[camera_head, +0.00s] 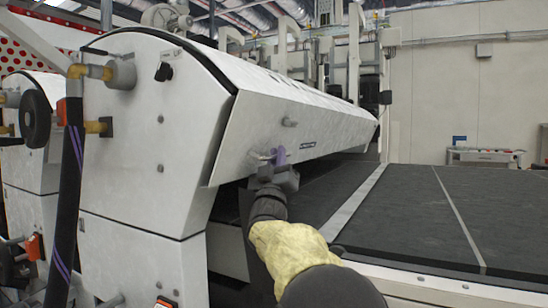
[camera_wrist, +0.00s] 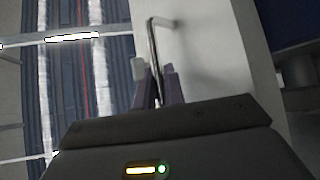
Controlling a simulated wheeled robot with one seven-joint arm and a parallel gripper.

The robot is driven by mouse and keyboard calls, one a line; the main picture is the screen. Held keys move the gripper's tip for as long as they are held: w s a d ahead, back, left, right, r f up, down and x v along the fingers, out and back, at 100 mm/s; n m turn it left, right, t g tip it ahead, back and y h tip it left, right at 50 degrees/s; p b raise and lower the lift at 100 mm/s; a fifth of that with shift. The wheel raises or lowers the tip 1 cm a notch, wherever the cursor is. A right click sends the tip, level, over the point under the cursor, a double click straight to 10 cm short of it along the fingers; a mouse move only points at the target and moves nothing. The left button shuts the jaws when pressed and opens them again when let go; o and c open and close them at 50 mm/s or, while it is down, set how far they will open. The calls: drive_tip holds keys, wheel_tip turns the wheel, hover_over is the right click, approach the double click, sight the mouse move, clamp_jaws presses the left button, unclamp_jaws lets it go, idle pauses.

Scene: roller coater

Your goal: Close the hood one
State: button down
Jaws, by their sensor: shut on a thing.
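The hood (camera_head: 292,107) is a long white panel on the front of the coater, sloping down toward the dark table. Its near side edge stands beside the white side housing, and a dark gap shows under its lower edge. My gripper (camera_head: 272,158) is at the lower near part of the hood, with purple fingers. In the wrist view my gripper (camera_wrist: 156,88) is shut on the hood's metal bar handle (camera_wrist: 153,45), which runs between the fingers and bends at its far end. The white hood face (camera_wrist: 205,50) lies to the right of the handle.
A dark flat table (camera_head: 430,210) with pale strips extends to the right of the hood. A black hose (camera_head: 70,190) and a black knob (camera_head: 35,118) stand at the left on the machine's side. A pale wall (camera_head: 460,95) is far behind.

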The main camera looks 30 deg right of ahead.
drive_tip(key=shift+w+a+f, duration=0.1)
drive_tip(key=shift+w+f, duration=0.2)
drive_tip(key=shift+f, duration=0.35)
drive_tip(key=shift+y, duration=0.3)
drive_tip(key=c, duration=1.8)
unclamp_jaws()
drive_tip(key=shift+w+a+f, duration=0.1)
drive_tip(key=shift+o, duration=0.2)
drive_tip(key=shift+r, duration=0.3)
drive_tip(key=shift+s, duration=0.2)
drive_tip(key=v, duration=1.7)
drive_tip(key=shift+f+p, duration=0.25)
drive_tip(key=shift+p, duration=0.1)
